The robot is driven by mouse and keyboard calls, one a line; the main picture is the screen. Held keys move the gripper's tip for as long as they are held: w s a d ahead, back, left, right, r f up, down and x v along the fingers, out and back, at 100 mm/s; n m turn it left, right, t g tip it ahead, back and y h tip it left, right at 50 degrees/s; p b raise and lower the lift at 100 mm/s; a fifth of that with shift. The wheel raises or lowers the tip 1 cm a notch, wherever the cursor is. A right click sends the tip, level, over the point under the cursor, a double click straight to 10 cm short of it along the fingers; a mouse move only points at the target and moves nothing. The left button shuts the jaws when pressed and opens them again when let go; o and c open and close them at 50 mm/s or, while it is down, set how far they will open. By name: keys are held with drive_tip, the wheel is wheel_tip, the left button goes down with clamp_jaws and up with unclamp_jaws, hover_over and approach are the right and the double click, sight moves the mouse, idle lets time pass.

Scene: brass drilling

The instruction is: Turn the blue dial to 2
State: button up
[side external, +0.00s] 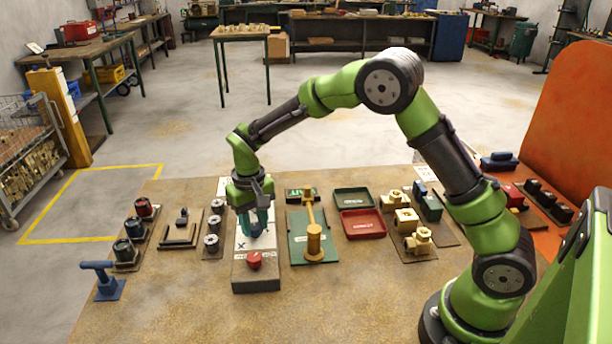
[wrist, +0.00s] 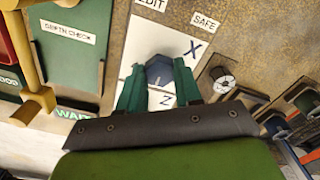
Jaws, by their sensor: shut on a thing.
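The blue dial (wrist: 159,70) sits on a white panel (wrist: 182,43) marked with letters, an X and what looks like a Z beside the dial. My gripper (wrist: 158,84) is over the dial, with one green finger on each side of it, shut on it. In the side external view my gripper (side external: 255,220) points down onto the panel, and a bit of the blue dial (side external: 256,231) shows between the fingers. No number 2 is readable, and the dial's pointer setting cannot be told.
A red knob (side external: 254,260) sits on the same grey box, toward its front. A green plate with a brass lever (side external: 314,240) stands close on the right. Small black-based parts (side external: 212,239) stand on the left. Green and red trays (side external: 363,224) lie farther right.

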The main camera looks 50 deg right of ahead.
sight(258, 228)
drive_tip(key=o, duration=1)
drive_tip(key=shift+o, duration=0.2)
wheel_tip(258, 228, up, 17)
drive_tip(key=s+d+r+m+t+y, duration=0.1)
drive_tip(key=s+t, duration=0.6)
drive_tip(key=s, duration=1.6)
drive_tip(key=shift+s+d+r+y, duration=0.3)
drive_tip(key=shift+d+y, duration=0.2)
drive_tip(key=shift+d, duration=0.7)
